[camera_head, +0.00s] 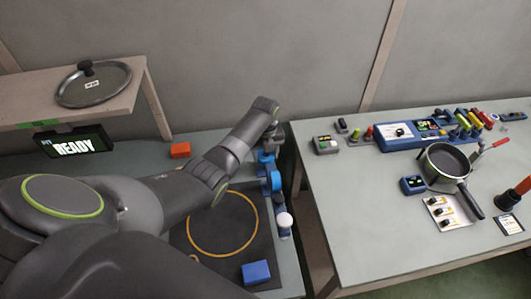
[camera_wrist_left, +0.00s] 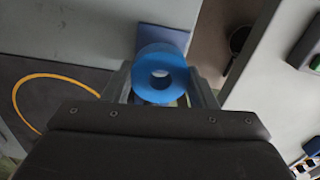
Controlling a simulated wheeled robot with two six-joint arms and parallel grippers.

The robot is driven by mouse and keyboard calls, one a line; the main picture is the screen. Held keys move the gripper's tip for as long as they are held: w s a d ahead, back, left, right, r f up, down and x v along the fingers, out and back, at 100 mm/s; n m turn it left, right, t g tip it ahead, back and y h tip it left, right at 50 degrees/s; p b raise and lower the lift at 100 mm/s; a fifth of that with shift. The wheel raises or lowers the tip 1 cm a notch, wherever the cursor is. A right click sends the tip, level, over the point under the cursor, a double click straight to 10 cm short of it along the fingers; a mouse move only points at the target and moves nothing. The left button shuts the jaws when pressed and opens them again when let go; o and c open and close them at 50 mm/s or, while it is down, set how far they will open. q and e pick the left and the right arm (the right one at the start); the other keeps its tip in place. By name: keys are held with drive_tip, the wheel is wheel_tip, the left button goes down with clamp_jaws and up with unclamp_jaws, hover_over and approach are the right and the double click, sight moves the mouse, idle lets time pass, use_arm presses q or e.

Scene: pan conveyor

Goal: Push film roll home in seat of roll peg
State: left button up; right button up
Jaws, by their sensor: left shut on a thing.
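The film roll is a blue ring with a round hole (camera_wrist_left: 144,68). In the left wrist view it sits between the two fingers of my left gripper (camera_wrist_left: 161,88), which is shut on it. Something pale shows through the hole. A blue plate (camera_wrist_left: 168,36) lies just beyond the roll. In the head view my left gripper (camera_head: 268,153) points down at the right edge of the left table, over blue parts (camera_head: 275,181). The roll peg cannot be made out clearly, so how far the roll sits on it is hidden. My right gripper is not in view.
A dark mat with a yellow ring (camera_head: 257,230) lies under my left arm, with a blue block (camera_head: 256,272) on it. A white ball (camera_head: 284,219) stands at the table edge. A gap separates the right table (camera_head: 350,225), which carries a pan (camera_head: 447,165) and several devices.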

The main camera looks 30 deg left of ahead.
sight(265, 162)
use_arm(q)
drive_tip(key=shift+f+b, duration=1.8)
drive_tip(key=shift+f, duration=0.55)
drive_tip(key=o, duration=1)
drive_tip(key=shift+o, duration=0.2)
wheel_tip(265, 162, up, 18)
drive_tip(key=shift+f+p, duration=0.25)
drive_tip(key=shift+p, duration=0.15)
